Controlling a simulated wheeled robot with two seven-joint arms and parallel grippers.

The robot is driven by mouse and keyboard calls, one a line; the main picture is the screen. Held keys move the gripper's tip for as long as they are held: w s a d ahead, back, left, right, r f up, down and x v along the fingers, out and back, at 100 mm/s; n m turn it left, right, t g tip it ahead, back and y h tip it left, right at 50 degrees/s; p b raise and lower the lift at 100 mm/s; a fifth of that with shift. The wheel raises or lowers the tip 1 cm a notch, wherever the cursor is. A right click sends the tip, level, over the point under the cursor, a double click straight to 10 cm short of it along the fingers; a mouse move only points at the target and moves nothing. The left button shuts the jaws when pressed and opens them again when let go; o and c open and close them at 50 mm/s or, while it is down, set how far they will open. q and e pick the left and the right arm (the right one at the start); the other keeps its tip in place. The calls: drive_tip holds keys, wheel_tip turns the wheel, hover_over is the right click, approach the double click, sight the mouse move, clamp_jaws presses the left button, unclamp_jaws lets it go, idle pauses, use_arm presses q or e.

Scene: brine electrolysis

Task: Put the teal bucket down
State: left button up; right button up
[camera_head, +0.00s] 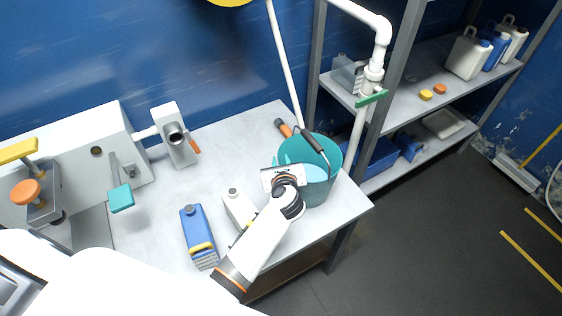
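The teal bucket (320,194) is upright at the right end of the grey table, with light blue contents or interior showing. I cannot tell whether its base touches the table. Its thin handle with a dark grip (312,141) lies over the opening. My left gripper (281,176) is at the bucket's left rim, reaching in from the lower left. Its fingertips are hidden by the gripper body and wrist, so I cannot see whether they hold the rim. My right gripper is not in view.
A blue bottle (197,233) and a white bottle (237,207) stand left of the bucket on the table (165,205). A white pipe with a green valve handle (371,97) rises behind it. A grey shelf (410,88) is at the right, beside open floor (440,225).

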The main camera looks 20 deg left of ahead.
use_arm(q)
drive_tip(key=v, duration=1.2)
drive_tip(key=shift+b, duration=0.3)
drive_tip(key=shift+a+r, duration=0.1)
drive_tip(key=shift+r, duration=0.05)
